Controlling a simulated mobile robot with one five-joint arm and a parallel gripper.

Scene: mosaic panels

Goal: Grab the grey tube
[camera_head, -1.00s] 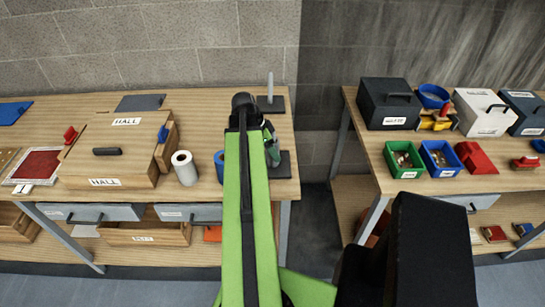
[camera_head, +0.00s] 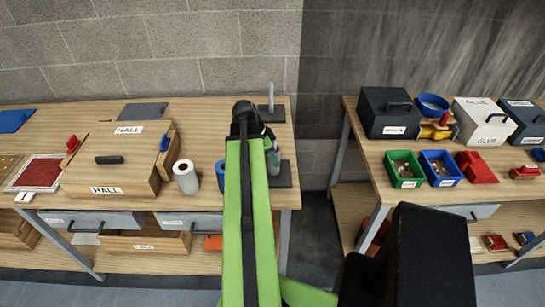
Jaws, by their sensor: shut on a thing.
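My green arm reaches over the left bench, with its black wrist joint at the far end. My gripper (camera_head: 271,148) is mostly hidden behind the arm, and only a small part shows at its right side. It is shut on the grey tube (camera_head: 274,162), of which a narrow upright part shows beside the arm. The tube is at a dark square base (camera_head: 283,178) near the bench's right end. I cannot tell whether the tube touches the base. The fingertips are not clearly visible.
A thin grey rod stands on another dark plate (camera_head: 277,113) behind. A white roll (camera_head: 186,177), a blue cylinder (camera_head: 221,175) and a wooden HALL box (camera_head: 115,165) are to the left. A gap separates the right bench (camera_head: 372,150), which carries several bins and boxes.

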